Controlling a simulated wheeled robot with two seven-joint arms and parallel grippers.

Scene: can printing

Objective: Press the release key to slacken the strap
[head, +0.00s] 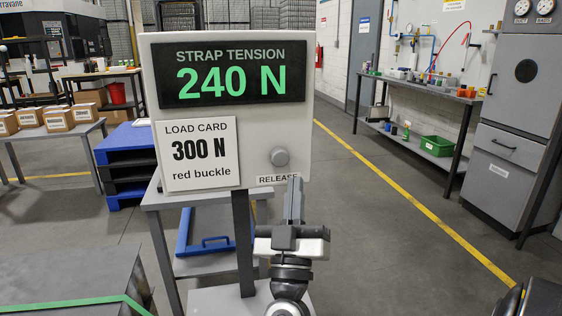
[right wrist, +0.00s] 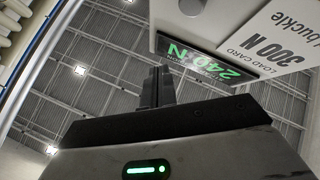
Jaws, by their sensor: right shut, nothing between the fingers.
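The release key (head: 280,157) is a round grey button on the light panel (head: 225,110), above the label RELEASE (head: 276,180). It also shows at the top edge of the right wrist view (right wrist: 192,6). The panel's display (head: 232,75) reads STRAP TENSION 240 N in green. The load card (head: 196,154) reads 300 N, red buckle. My right gripper (head: 295,183) is shut and empty, with its tips just below and right of the key in the head view. In the right wrist view its tips (right wrist: 160,70) appear apart from the key. My left gripper is out of view.
A green strap (head: 75,304) crosses a dark box at the lower left. Blue pallets (head: 125,160) stand left. Open floor lies right, up to a workbench (head: 425,90).

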